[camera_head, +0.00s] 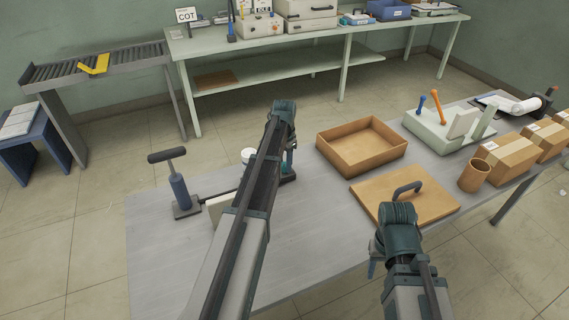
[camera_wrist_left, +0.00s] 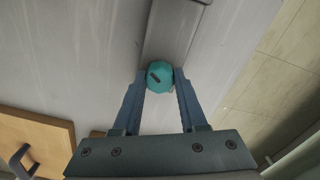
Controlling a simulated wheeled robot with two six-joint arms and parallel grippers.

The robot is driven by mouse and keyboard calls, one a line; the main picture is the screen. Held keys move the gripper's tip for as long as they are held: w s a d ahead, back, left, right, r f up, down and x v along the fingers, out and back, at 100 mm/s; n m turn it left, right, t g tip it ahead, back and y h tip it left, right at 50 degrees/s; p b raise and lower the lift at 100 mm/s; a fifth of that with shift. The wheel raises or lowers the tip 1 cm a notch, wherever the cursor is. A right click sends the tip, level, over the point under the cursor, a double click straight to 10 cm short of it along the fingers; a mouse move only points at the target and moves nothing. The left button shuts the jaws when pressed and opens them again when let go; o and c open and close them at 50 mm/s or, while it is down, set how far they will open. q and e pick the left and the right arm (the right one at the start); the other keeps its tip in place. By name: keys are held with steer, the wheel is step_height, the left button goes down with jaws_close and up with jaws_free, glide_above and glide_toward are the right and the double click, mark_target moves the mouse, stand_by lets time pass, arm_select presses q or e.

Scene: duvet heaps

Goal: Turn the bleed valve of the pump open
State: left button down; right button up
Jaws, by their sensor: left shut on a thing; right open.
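A teal round knob (camera_wrist_left: 160,75) with a dark mark on its top sits between the fingers of my left gripper (camera_wrist_left: 160,88) in the left wrist view. The fingers are shut on its two sides. A grey block (camera_wrist_left: 170,28) lies just beyond the knob. In the head view my left gripper (camera_head: 289,163) points down at the table, and my left arm hides most of what is beneath it. A blue hand pump (camera_head: 180,190) with a dark T-handle stands upright at the table's left. My right gripper (camera_head: 375,267) is open near the front edge, mostly hidden by its own wrist.
An open wooden tray (camera_head: 372,122) and a wooden lid (camera_head: 436,207) with a dark handle lie right of my left gripper. A brown cup (camera_head: 474,176), cardboard boxes (camera_head: 508,158) and a pale fixture (camera_head: 438,136) stand further right. The table's front left (camera_head: 160,265) is clear.

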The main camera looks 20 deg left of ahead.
mark_target(285, 164)
arm_select(q)
steer(key=shift+m, duration=1.1)
steer(key=shift+c, duration=2.2)
jaws_free()
steer(key=shift+r, duration=0.1)
step_height(285, 164, up, 14)
steer(key=p, duration=1.3)
steer(key=shift+p, duration=0.4)
steer(key=shift+f, duration=0.2)
